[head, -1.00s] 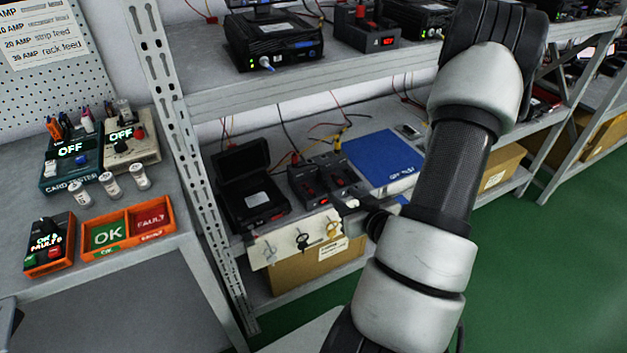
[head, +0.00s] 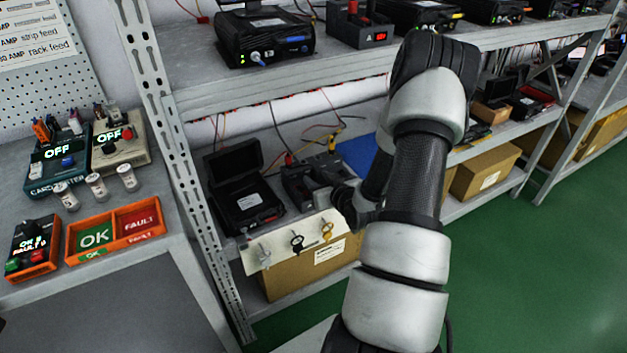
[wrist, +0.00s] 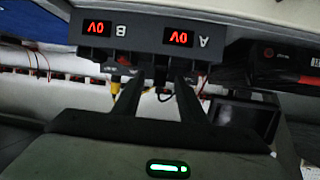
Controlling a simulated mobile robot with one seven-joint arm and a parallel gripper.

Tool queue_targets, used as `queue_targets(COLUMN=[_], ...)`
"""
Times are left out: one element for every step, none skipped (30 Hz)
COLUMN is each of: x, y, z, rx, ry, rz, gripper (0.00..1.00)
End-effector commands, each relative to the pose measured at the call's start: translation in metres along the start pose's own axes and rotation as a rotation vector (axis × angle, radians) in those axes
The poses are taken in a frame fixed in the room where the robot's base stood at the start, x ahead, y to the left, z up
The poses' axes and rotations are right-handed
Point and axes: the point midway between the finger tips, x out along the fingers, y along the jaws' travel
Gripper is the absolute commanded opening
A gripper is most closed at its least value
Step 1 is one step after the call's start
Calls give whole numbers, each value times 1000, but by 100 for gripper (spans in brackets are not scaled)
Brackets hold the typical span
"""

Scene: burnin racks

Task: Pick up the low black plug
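The dark grey two-channel unit (head: 298,184) stands on the lower shelf. It appears upside down in the wrist view (wrist: 148,46), with red displays and letters A and B. A dark shape with a black cable, apparently the black plug (wrist: 161,76), shows at the unit's edge between my fingers. Its outline is hard to make out. My gripper (wrist: 158,86) is open, its two fingers apart on either side of that shape. I cannot tell whether they touch it. In the head view my wrist hides the fingertips and part of the unit.
An open black case (head: 243,195) stands left of the unit. A blue folder (head: 362,160) lies behind my arm. A red plug (head: 289,159) and a yellow cable (wrist: 115,92) are close by. A key strip (head: 284,245) hangs at the shelf front. The upper shelf (head: 200,92) is above.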

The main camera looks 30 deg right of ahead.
Motion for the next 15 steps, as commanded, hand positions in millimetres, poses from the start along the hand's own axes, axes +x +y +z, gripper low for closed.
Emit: queue_targets(x=[6,9,11,12,12,12,12,12,12,12,12,12,12,12,12], y=[-1,-1,-1,-1,-1,-1,-1,-1,-1,-1,-1,-1,-1,-1,-1], z=[0,0,0,-1,-1,-1,-1,-1,-1,-1,-1,-1,-1,-1,-1], rx=[-1,-1,-1,-1,0,0,0,0,0,0,0,0,0,0,0], ry=[1,2,2,1,1,1,0,0,0,0,0,0,0,0,0], rz=[-2,-2,-2,-1,-1,-1,-1,-1,-1,-1,-1,-1,-1,-1,-1], gripper=[38,38,38,38,38,38,38,38,38,38,36,29,24,19,12])
